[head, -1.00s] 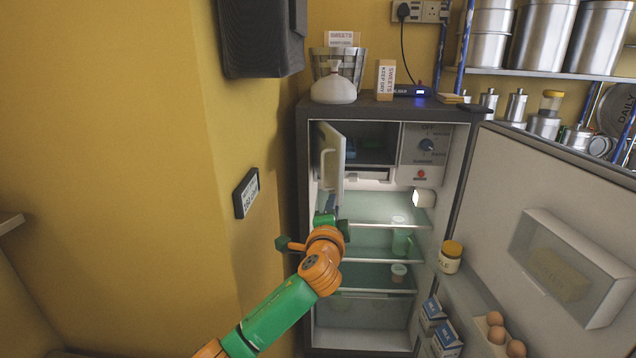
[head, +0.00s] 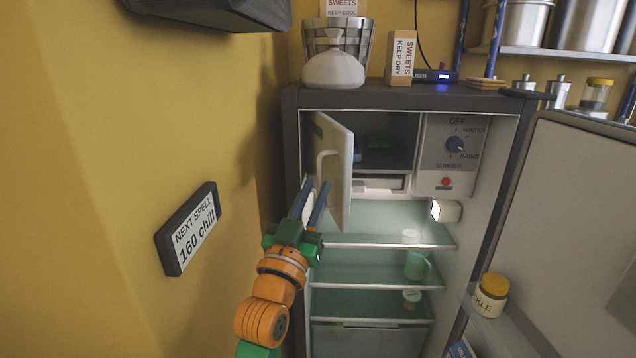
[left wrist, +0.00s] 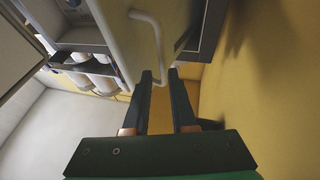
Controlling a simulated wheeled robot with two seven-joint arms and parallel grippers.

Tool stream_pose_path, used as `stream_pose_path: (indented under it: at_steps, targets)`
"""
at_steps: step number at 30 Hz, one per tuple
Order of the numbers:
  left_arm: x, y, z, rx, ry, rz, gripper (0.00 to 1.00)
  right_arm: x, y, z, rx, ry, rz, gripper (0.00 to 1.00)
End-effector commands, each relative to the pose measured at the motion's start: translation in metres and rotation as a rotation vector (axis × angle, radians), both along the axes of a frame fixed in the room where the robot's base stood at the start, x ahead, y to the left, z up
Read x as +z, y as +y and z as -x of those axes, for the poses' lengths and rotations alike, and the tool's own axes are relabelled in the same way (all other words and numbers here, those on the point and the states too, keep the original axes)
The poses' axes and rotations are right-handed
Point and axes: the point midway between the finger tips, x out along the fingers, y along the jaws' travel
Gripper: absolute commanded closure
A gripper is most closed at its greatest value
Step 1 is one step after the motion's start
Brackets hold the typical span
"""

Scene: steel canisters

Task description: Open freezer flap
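The freezer flap (head: 334,171) is a white panel at the top left of the open fridge, swung partly outward on its left side. Its curved white handle (head: 321,168) faces left; in the left wrist view the handle (left wrist: 159,38) shows ahead of the fingers. Whether a finger touches the flap I cannot tell. My right gripper is out of view.
The fridge door (head: 585,220) stands wide open at the right, with a yellow-lidded jar (head: 490,296) on its shelf. A yellow wall with a sign (head: 188,228) is close on the left. Glass shelves (head: 385,246) lie below the freezer compartment. A white sack (head: 333,70) stands on top.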

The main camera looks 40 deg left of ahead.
Motion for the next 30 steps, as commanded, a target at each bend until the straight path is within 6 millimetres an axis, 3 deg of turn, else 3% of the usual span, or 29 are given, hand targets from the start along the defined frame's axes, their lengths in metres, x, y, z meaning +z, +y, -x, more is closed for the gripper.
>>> stream_pose_path:
  at_steps: [4, 11, 12, 15, 30]
  targets:
    - [0.010, 0.004, -0.016, -0.001, 0.000, -0.001, 0.75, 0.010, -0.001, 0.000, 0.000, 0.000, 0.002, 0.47]
    - [0.009, 0.005, -0.019, 0.000, 0.002, -0.002, 0.75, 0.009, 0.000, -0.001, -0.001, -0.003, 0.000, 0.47]
    - [0.009, 0.005, -0.019, 0.000, 0.002, -0.002, 0.78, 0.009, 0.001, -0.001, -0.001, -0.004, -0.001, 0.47]
    - [0.009, 0.005, -0.019, 0.000, 0.002, -0.002, 1.00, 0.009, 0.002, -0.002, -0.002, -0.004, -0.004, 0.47]
    - [0.008, 0.005, -0.019, 0.000, 0.003, -0.002, 1.00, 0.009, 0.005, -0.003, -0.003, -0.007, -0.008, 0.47]
